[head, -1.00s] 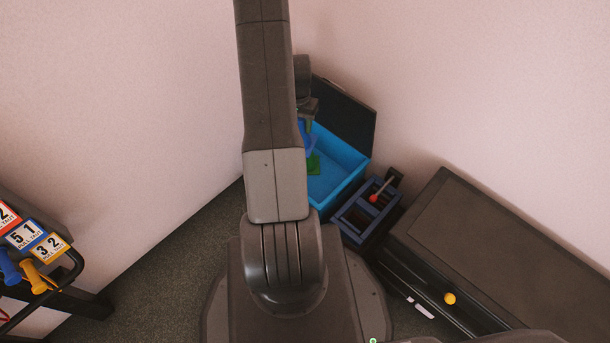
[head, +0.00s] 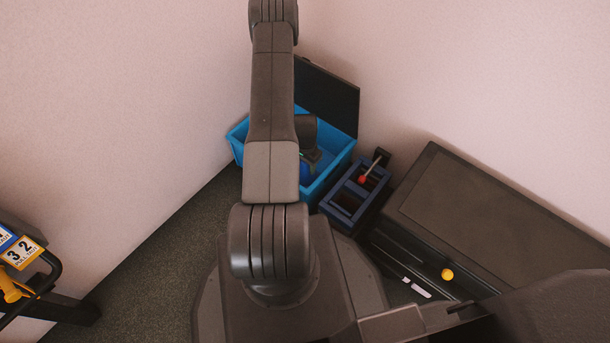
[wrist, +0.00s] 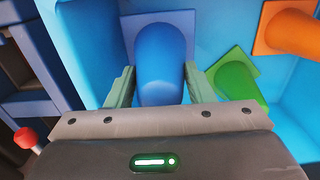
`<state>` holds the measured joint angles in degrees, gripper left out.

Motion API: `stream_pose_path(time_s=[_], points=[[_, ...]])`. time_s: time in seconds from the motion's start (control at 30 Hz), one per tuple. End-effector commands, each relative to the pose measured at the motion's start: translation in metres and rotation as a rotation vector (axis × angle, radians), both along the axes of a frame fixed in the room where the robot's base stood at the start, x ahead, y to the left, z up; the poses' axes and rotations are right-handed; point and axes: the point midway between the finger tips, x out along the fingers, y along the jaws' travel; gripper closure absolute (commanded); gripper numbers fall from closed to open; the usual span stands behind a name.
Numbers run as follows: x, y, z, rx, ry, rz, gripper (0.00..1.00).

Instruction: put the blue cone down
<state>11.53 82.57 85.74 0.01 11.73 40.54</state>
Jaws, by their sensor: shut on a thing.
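The blue cone (wrist: 160,58) is between the two fingers of my gripper (wrist: 160,88) in the wrist view, with its square base pointing away from the gripper. My gripper is shut on it. They are inside the blue bin (head: 342,160), where a green cone (wrist: 236,84) and an orange cone (wrist: 292,32) lie to the right in the wrist view. I cannot tell whether the blue cone touches the bin floor. In the head view my arm hides much of the bin, and only a bit of the blue cone (head: 306,170) shows below the gripper.
A dark blue divided caddy (head: 338,212) holding a red-tipped tool (head: 363,179) stands right of the bin. A dark cabinet (head: 480,215) with a yellow knob (head: 447,274) is further right. A rack with numbered signs (head: 22,252) is at the far left.

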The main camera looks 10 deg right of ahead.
Motion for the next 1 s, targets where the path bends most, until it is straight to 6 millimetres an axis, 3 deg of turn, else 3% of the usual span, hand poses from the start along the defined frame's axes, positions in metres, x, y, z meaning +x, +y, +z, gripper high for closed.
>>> stream_pose_path(time_s=[0.03,0.27,0.5,0.9,0.93,1.0], points=[[0.0,0.0,-0.012,0.0,0.001,0.0,0.92],[0.0,0.0,-0.028,0.0,0.0,0.001,0.92],[0.0,0.0,-0.061,0.0,0.0,0.001,0.92],[0.0,0.0,-0.066,0.0,-0.001,0.001,0.92],[0.0,0.0,-0.064,0.0,-0.001,0.001,0.46],[0.0,0.0,-0.064,0.0,0.0,0.001,0.33]])
